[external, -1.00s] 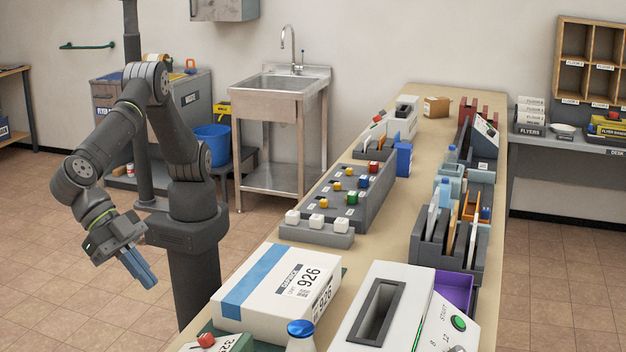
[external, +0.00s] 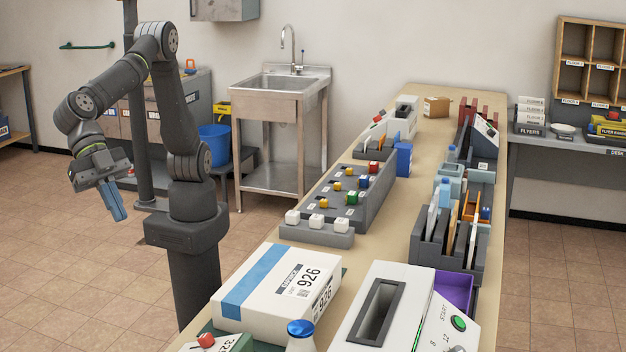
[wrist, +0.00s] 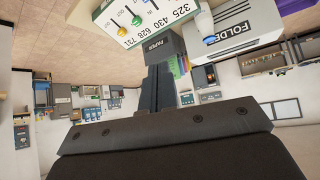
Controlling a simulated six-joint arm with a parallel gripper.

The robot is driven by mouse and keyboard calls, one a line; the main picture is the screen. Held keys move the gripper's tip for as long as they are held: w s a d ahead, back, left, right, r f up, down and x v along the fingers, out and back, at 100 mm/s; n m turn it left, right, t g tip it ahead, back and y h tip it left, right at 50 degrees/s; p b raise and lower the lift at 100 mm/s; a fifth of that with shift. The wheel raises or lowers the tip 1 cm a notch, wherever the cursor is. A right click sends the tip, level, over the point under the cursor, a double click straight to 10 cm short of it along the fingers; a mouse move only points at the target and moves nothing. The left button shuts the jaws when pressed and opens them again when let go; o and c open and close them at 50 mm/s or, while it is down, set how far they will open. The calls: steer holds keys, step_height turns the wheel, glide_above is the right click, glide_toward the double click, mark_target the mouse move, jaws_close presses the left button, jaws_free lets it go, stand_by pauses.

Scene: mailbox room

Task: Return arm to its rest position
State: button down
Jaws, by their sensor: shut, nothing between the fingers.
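My gripper (external: 117,208) hangs at the left of the external view, over the tiled floor and well clear of the long table. Its blue-grey fingers are together, point downward and hold nothing. My arm is bent, with its elbow raised high above its base. In the wrist view my gripper (wrist: 157,80) shows as dark closed fingers at the centre, with the room upside down behind it.
The long table (external: 420,200) at the right carries a white box marked 926 (external: 276,290), a knob panel (external: 372,200), and file racks. A steel sink (external: 280,85), blue bucket (external: 214,143) and grey cabinet stand behind my arm. Floor at the left is free.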

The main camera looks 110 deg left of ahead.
steer(key=shift+s+a+r+m+g+h, duration=0.2)
steer(key=shift+s+a+r+m, duration=0.1)
steer(key=shift+s+a, duration=0.3)
steer(key=shift+s+a+r+m+g+h, duration=0.1)
steer(key=shift+s+a+r+m+h, duration=0.15)
steer(key=shift+s+a, duration=0.35)
steer(key=shift+a+f, duration=0.1)
steer(key=c, duration=1.9)
jaws_free()
steer(key=shift+c, duration=0.2)
steer(key=o, duration=1.8)
steer(key=a, duration=0.7)
steer(key=shift+s+a+r, duration=0.2)
steer(key=shift+s+r, duration=0.05)
steer(key=shift+r, duration=0.2)
steer(key=shift+o, duration=0.7)
steer(key=shift+w+a+f, duration=0.1)
steer(key=shift+f, duration=0.1)
steer(key=x, duration=0.9)
steer(key=shift+w+f, duration=0.15)
steer(key=shift+w, duration=0.05)
